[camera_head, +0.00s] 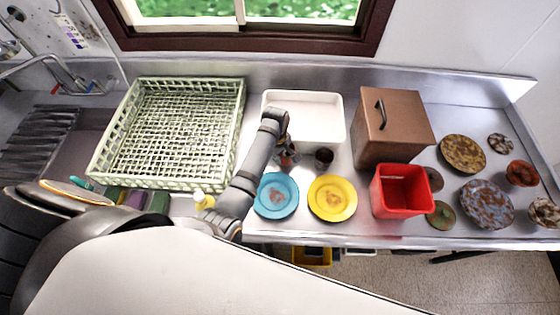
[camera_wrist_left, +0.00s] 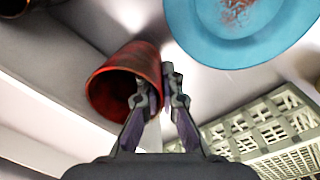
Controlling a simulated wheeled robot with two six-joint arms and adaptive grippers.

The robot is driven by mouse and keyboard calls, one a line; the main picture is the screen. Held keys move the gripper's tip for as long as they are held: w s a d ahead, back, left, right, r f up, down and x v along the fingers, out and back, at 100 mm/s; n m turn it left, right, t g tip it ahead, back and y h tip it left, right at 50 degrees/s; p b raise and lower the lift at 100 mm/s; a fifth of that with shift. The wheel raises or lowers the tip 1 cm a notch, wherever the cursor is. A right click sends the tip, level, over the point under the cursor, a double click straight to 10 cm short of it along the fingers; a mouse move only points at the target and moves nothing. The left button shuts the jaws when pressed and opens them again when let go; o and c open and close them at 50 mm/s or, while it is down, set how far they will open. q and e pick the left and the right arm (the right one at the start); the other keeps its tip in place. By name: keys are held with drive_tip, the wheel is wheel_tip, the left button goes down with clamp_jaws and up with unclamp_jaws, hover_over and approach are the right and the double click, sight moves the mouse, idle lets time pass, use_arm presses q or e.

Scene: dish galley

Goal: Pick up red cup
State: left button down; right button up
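A red cup (camera_wrist_left: 110,92), worn and dark inside, shows in the left wrist view, its open mouth towards the lower left of the picture. In the head view a reddish-brown cup (camera_head: 287,160) stands under my left gripper (camera_head: 284,143), partly hidden by it. In the left wrist view the fingers of my left gripper (camera_wrist_left: 161,84) are close together. One finger overlaps the cup's right side. I cannot tell whether they pinch its wall or only lie beside it. My right gripper is not in view.
A dark cup (camera_head: 324,157) stands right of it. A blue plate (camera_head: 290,205) and a yellow plate (camera_head: 318,213) lie in front. A white tray (camera_head: 333,113) is behind, a green rack (camera_head: 239,108) to the left. A red bin (camera_head: 402,201) and brown box (camera_head: 400,135) stand to the right.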

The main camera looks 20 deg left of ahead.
use_arm(q)
drive_tip(key=s+a+r, duration=0.2)
drive_tip(key=s+r, duration=0.3)
drive_tip(key=s, duration=0.1)
drive_tip(key=s+a+r+b, duration=0.1)
drive_tip(key=s+a+r, duration=0.2)
drive_tip(key=s+r, duration=0.2)
drive_tip(key=shift+s+a, duration=0.3)
drive_tip(key=shift+s, duration=0.7)
